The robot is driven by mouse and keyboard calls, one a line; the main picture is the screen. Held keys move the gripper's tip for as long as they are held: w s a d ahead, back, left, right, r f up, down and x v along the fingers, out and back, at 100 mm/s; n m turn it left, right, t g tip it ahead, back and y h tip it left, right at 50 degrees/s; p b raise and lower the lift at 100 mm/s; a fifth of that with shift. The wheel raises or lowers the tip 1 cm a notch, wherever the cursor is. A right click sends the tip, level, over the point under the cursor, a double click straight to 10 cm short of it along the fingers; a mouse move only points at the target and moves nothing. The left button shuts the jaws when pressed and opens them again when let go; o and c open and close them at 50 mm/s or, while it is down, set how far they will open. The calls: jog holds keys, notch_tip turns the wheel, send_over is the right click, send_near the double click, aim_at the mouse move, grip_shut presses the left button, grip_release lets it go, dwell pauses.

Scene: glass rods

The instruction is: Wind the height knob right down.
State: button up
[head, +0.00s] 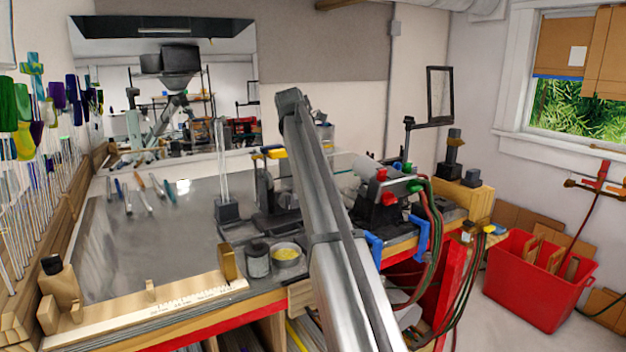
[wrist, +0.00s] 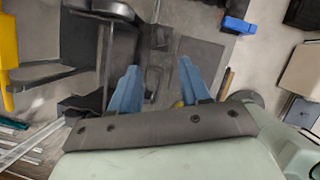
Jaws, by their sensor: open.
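I cannot pick out the height knob for certain in either view. In the head view, a dark burner (head: 382,212) with red and green knobs stands at the bench's right end, partly behind my arm. Left of my arm is a dark stand (head: 262,185) with a yellow piece on top. My gripper (wrist: 156,82) shows in the wrist view with its two blue fingers apart and nothing held between them. Grey and dark flat parts lie beyond the fingertips. A small yellow piece (wrist: 180,104) shows beside the right finger. The head view does not clearly show my gripper.
A dark jar (head: 257,262) and a bowl of yellow material (head: 287,254) stand near the bench's front edge. Several glass rods (head: 150,190) lie on the bench. Blue clamps (head: 421,238) grip its right edge. A red bin (head: 540,285) stands on the floor at right.

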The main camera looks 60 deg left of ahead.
jog(key=shift+s+d+r, duration=0.1)
jog(key=shift+s+r, duration=0.15)
jog(key=shift+r, duration=0.35)
jog(key=shift+s+d, duration=0.15)
jog(key=shift+c, duration=0.7)
jog(key=x, duration=1.4)
grip_shut()
